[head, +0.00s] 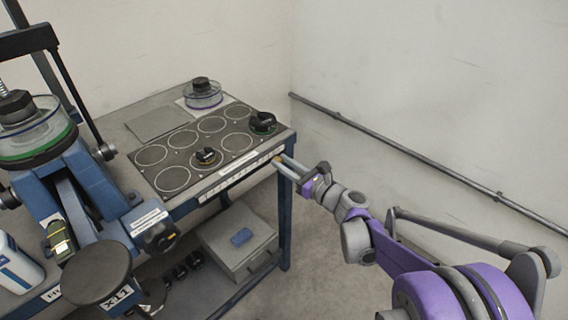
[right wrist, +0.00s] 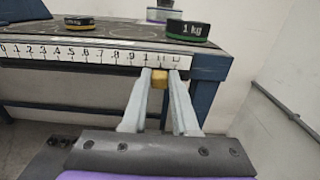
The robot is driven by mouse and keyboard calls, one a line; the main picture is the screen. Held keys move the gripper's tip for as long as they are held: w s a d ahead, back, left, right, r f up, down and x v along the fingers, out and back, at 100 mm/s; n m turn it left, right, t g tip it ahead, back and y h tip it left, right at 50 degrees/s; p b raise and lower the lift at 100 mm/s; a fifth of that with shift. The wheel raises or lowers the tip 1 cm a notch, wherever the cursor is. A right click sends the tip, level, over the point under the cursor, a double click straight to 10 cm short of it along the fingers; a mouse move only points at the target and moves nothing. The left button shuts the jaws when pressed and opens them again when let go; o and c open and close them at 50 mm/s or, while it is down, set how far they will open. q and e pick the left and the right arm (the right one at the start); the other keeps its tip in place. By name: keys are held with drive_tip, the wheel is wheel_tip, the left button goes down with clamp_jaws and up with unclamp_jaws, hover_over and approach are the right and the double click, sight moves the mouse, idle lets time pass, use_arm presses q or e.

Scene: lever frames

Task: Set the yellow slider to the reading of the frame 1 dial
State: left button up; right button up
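The yellow slider (right wrist: 159,77) sits on the front-edge scale (right wrist: 90,54), near its right end, past the 9. It also shows small in the head view (head: 277,159). My right gripper (right wrist: 160,72) has one finger on each side of the slider, and the fingers appear to touch it. In the head view my right gripper (head: 283,166) reaches the bench's front right corner. A blue lever frame (head: 85,190) stands at the left, with a small yellow-green indicator (head: 58,240) low on it. I cannot read a value there. My left gripper is not in view.
A dark board (head: 186,160) with white circles bears a yellow-ringed weight (head: 207,156) and a green-ringed 1 kg weight (head: 262,123). Another weight (head: 202,93) stands behind on the bench. A grey box (head: 238,240) is below. A wall rail (head: 400,150) runs at right.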

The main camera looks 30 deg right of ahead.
sight(240, 179)
clamp_jaws()
idle(0.9)
drive_tip(key=s+a, duration=0.1)
drive_tip(key=a, duration=0.2)
drive_tip(key=s+a+p, duration=0.1)
drive_tip(key=a, duration=0.3)
drive_tip(key=s+a, duration=0.2)
drive_tip(key=a, duration=0.2)
drive_tip(key=shift+a+p, duration=0.2)
drive_tip(key=shift+p, duration=0.2)
drive_tip(key=o, duration=0.8)
unclamp_jaws()
drive_tip(key=shift+s+d, duration=0.1)
